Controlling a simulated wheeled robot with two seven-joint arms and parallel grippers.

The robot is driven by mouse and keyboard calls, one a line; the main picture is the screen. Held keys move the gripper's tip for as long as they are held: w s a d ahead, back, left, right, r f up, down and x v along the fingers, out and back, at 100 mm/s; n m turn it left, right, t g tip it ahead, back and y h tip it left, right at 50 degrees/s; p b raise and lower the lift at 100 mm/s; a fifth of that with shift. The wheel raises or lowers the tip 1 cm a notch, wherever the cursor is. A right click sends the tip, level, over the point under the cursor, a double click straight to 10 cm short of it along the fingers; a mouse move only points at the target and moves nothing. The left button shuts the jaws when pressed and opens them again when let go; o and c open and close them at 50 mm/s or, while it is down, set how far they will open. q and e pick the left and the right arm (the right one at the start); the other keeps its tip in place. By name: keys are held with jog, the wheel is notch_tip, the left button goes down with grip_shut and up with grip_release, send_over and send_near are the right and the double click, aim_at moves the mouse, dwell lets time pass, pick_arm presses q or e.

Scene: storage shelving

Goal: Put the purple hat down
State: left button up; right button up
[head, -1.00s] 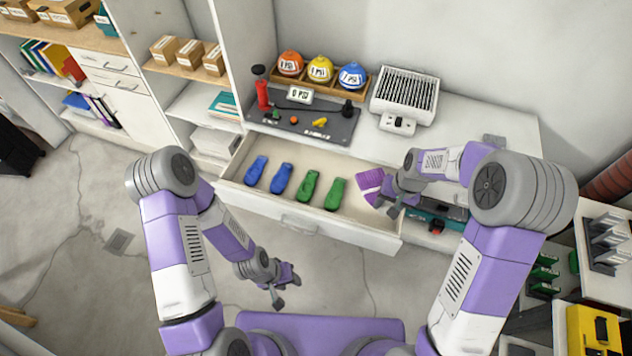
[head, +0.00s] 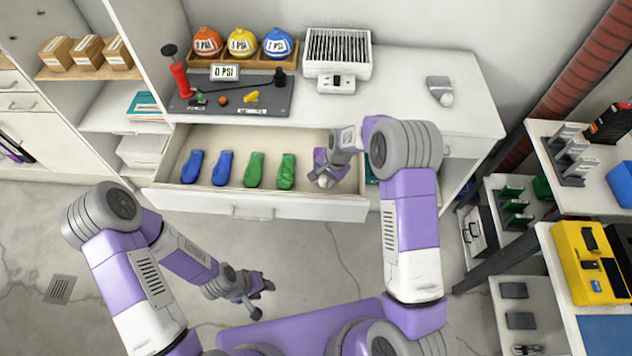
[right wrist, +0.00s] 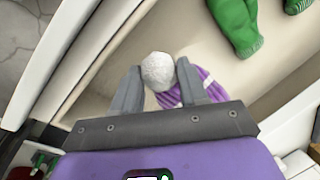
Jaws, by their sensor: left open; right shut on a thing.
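The purple hat (head: 320,158) is at the right part of the open drawer (head: 255,212), to the right of two green items (head: 254,169) and two blue items (head: 192,166). In the right wrist view the hat (right wrist: 211,84) shows purple stripes and a white pompom (right wrist: 158,70). My right gripper (right wrist: 160,75) is shut on the hat at its pompom. In the head view my right gripper (head: 330,172) partly hides the hat. I cannot tell whether the hat touches the drawer floor. My left gripper (head: 258,298) is open and empty above the floor, in front of the drawer.
Shelving with a yellow case (head: 588,262) stands at the right. The floor before the drawer is clear.

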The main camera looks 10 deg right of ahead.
jog(key=shift+s+d+b+x, duration=0.15)
jog(key=shift+b+x, duration=0.05)
jog(key=shift+x, duration=0.65)
jog(key=shift+s+d+b+x, duration=0.15)
jog(key=shift+b+x, duration=0.1)
jog(key=shift+x, duration=0.6)
jog(key=shift+s+d+b+x, duration=0.1)
jog(key=shift+d+b+x, duration=0.1)
jog(key=shift+x, duration=0.7)
jog(key=shift+f, duration=0.1)
jog(key=shift+f, duration=0.15)
jog(key=o, duration=1.2)
jog(key=shift+c, duration=0.2)
jog(key=p+v, duration=0.3)
jog(key=v, duration=0.9)
jog(key=shift+s, duration=0.1)
